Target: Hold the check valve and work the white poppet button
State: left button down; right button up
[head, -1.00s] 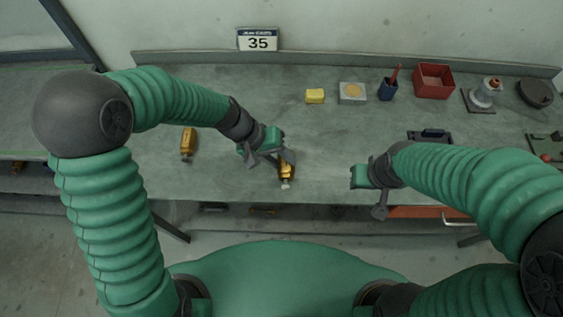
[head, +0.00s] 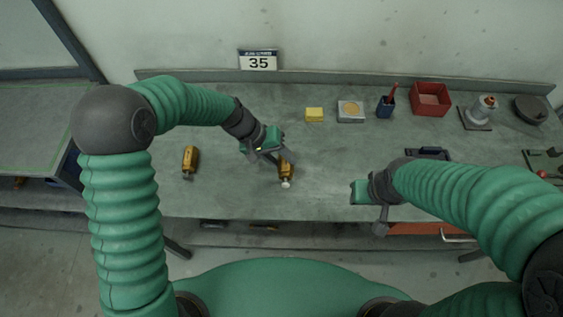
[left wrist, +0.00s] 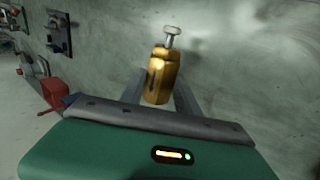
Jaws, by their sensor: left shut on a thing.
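A brass check valve (head: 286,170) is near the front edge of the bench, with its white poppet button (head: 285,184) pointing toward me. My left gripper (head: 279,160) is shut on the valve body. In the left wrist view the brass body (left wrist: 160,80) sits between the two grey fingers, and the pale button (left wrist: 172,31) sticks out from its far end, clear of the fingers. My right gripper (head: 366,192) is to the right, apart from the valve, over the bench's front part. Its fingers are too unclear to tell their opening.
Another brass fitting (head: 190,161) lies on the bench to the left. A yellow block (head: 314,115), a grey square plate (head: 350,111), a blue cup (head: 386,107) and a red bin (head: 430,99) stand at the back. The bench (head: 325,155) between the grippers is clear.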

aim_at(281, 157)
pick_arm(q)
jog(key=shift+w+p, duration=0.3)
jog(key=shift+w, duration=1.5)
jog(key=shift+f+b, duration=1.7)
jog(key=shift+f, duration=0.75)
